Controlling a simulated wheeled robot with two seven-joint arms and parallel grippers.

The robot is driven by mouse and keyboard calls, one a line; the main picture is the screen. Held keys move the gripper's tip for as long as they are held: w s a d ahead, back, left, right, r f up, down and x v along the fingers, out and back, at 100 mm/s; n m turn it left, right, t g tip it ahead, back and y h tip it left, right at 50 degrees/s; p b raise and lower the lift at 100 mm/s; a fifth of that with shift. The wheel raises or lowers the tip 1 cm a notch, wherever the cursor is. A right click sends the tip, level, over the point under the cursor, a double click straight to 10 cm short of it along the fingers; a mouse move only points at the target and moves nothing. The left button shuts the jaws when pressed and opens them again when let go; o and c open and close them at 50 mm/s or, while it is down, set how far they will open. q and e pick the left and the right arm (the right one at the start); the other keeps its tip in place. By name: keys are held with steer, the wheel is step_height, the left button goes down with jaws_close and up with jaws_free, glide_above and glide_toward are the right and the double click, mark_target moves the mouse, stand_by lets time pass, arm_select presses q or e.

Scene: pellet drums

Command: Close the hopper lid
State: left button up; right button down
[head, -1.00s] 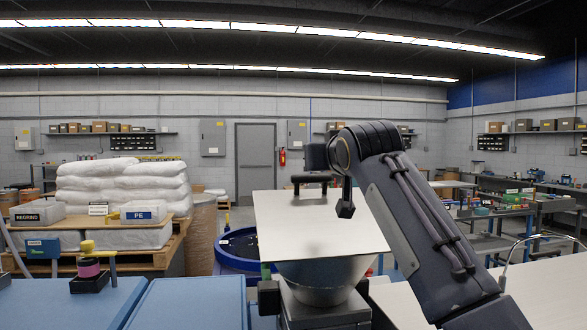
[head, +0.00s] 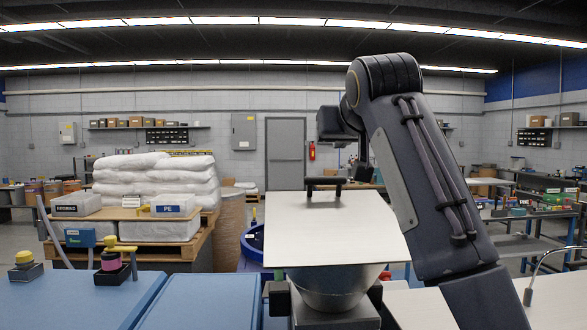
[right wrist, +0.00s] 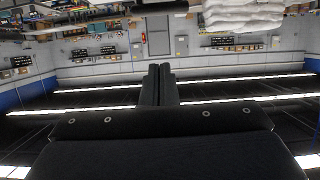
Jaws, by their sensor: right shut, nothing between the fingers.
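The hopper (head: 330,288) is a grey metal cone at the lower middle of the head view. Its lid (head: 335,230) is a flat, pale square panel with a black bar handle (head: 325,183) near its far edge. The lid lies over the hopper mouth and looks about level; the rim under it is hidden. My right gripper (head: 338,122) is above and beyond the handle, apart from it, with its fingertips hidden in the head view. In the right wrist view its fingers (right wrist: 158,85) are together and empty. My left gripper is not in view.
Blue surfaces (head: 200,305) lie at the lower left. A blue drum (head: 252,240) stands behind the hopper's left side. White sacks (head: 160,180) and labelled bins (head: 175,205) sit on a pallet at left. A pale tabletop (head: 555,300) is at lower right.

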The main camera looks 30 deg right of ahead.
steer(key=p, duration=0.2)
glide_above(325, 196)
steer(key=s+a, duration=0.2)
steer(key=s, duration=0.3)
steer(key=f, duration=0.5)
steer(key=shift+w+a+f, duration=0.1)
steer(key=shift+w+f, duration=0.05)
steer(key=shift+w, duration=0.1)
steer(key=shift+w+f, duration=0.15)
steer(key=shift+f, duration=0.45)
steer(key=shift+w+f, duration=0.2)
steer(key=shift+f, duration=0.05)
steer(key=shift+s, duration=0.1)
steer(key=w+f+b, duration=0.1)
steer(key=f, duration=0.1)
steer(key=d+f, duration=0.1)
steer(key=f, duration=0.1)
steer(key=w+f+b, duration=0.1)
steer(key=f, duration=0.1)
steer(key=shift+w+d+b, duration=0.35)
